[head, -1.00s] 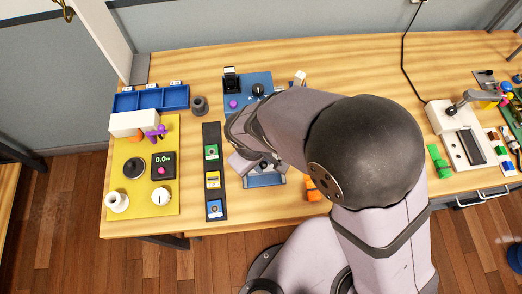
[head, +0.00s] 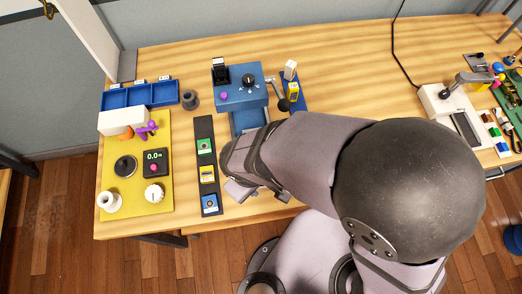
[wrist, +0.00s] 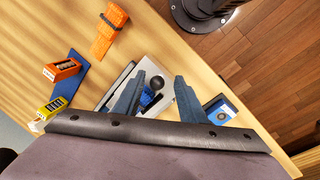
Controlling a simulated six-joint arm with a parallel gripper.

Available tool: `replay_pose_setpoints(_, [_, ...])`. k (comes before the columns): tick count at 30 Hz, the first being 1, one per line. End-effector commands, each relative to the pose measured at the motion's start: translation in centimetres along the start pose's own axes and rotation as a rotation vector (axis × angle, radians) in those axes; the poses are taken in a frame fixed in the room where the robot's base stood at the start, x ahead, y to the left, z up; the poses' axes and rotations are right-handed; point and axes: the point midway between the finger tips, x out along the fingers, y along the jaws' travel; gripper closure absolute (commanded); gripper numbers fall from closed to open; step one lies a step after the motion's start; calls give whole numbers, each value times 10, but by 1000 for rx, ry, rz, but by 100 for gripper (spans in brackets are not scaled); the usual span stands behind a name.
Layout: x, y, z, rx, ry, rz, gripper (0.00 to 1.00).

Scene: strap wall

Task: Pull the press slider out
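The blue press (head: 243,92) stands at the back of the table, with a dial and a purple button on top. A blue channel (head: 250,120) runs from its front and disappears under my arm. I cannot tell how far the slider is out.
A black strip with green, yellow and blue blocks (head: 206,165) lies left of my gripper. A yellow board (head: 135,190) stands further left. An orange piece (wrist: 109,28) and a blue plate (wrist: 68,78) with small boxes are on the other side.

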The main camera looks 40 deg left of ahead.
Motion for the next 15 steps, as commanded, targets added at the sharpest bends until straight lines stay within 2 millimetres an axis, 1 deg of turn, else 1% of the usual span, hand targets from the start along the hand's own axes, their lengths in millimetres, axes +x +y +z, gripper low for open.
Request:
replay_pose_setpoints(4, [0, 0, -1, 0, 1, 0, 63])
replay_pose_setpoints(8, [-6, 0, -2, 1, 5, 1, 63])
replay_pose_setpoints(11, [-16, 0, -2, 1, 6, 1, 63])
replay_pose_setpoints(15, [-33, 0, -2, 1, 7, 0, 63])
